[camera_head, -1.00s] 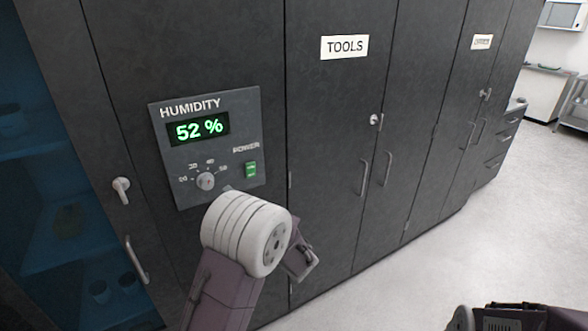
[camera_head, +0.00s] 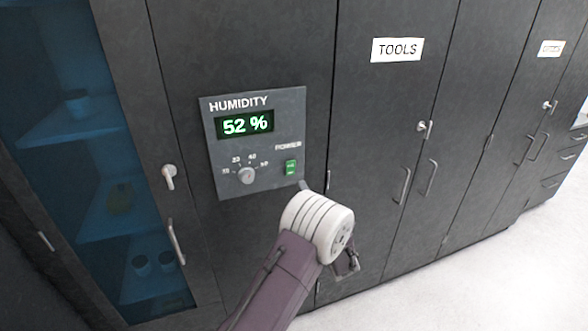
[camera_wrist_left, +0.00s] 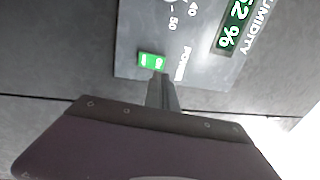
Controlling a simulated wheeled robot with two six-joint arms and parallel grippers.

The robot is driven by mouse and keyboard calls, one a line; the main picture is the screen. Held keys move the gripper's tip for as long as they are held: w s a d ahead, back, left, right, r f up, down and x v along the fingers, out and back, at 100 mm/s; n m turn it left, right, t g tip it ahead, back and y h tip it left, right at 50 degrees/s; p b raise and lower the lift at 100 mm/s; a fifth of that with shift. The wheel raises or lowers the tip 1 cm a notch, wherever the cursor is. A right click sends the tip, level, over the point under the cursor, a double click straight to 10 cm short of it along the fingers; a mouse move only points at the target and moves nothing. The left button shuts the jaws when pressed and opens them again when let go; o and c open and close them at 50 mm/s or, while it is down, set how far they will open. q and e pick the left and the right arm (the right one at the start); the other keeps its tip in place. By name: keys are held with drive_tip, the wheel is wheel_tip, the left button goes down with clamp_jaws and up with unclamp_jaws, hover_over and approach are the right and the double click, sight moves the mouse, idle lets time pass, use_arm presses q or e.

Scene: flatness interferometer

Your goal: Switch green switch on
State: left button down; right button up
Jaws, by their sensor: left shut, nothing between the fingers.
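The green switch (camera_head: 291,167) sits under the POWER label on the grey humidity panel (camera_head: 282,109), which is fixed to a dark cabinet door. The panel's display (camera_head: 245,122) is lit and reads 52 %. In the left wrist view the green switch (camera_wrist_left: 152,60) is lit green with white marks. My left gripper (camera_head: 304,185) is just below the switch in the head view, mostly hidden behind its own wrist. In the left wrist view its fingertips (camera_wrist_left: 161,78) are together and empty, close by the switch; I cannot tell if they touch it. My right gripper is not in view.
A round knob (camera_head: 246,176) with a scale is left of the switch. Door handles (camera_head: 403,186) and a lock (camera_head: 423,127) stick out from the TOOLS cabinet. A glass-fronted cabinet (camera_head: 95,160) stands at the left. The pale floor (camera_head: 480,285) at the right is clear.

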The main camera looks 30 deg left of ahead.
sight(291, 165)
use_arm(q)
drive_tip(key=p+x, duration=0.2)
drive_tip(key=x, duration=0.5)
drive_tip(key=shift+w+a+r, duration=0.15)
drive_tip(key=shift+w+a, duration=0.05)
drive_tip(key=shift+w, duration=0.1)
drive_tip(key=shift+w+a, duration=0.25)
